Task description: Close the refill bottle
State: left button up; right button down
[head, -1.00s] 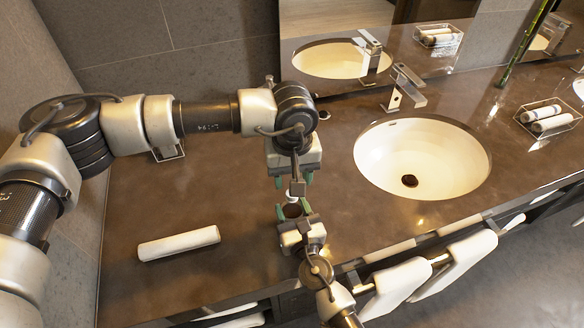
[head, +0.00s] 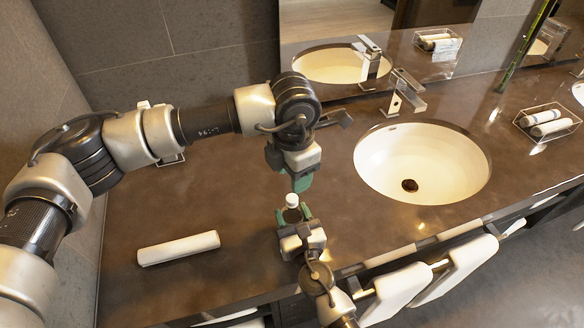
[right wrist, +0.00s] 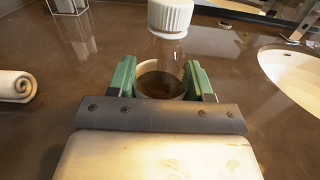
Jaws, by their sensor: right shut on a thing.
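The refill bottle (head: 292,215) is a small dark, see-through bottle, upright over the counter. My right gripper (head: 294,217) is shut on its body, with a green finger on each side; the bottle also shows in the right wrist view (right wrist: 161,84). A white ribbed cap (right wrist: 170,15) sits on top of the bottle; how tight it is cannot be told. The cap also shows in the head view (head: 292,200).
A rolled white towel (head: 179,248) lies left on the brown counter (head: 230,270). A sink (head: 422,165) with a faucet (head: 403,92) is to the right. A clear tray (head: 547,122) holds rolls farther right. White towels (head: 400,290) hang along the front edge.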

aim_at(292, 198)
pick_arm(q)
jog(key=n, duration=0.6)
jog(key=shift+a+r, duration=0.1)
jog(key=shift+r, duration=0.2)
jog(key=shift+f, duration=4)
grip_shut()
jog(key=shift+o, duration=0.8)
grip_release()
jog(key=shift+r, duration=0.15)
notch_tip(292, 198, up, 12)
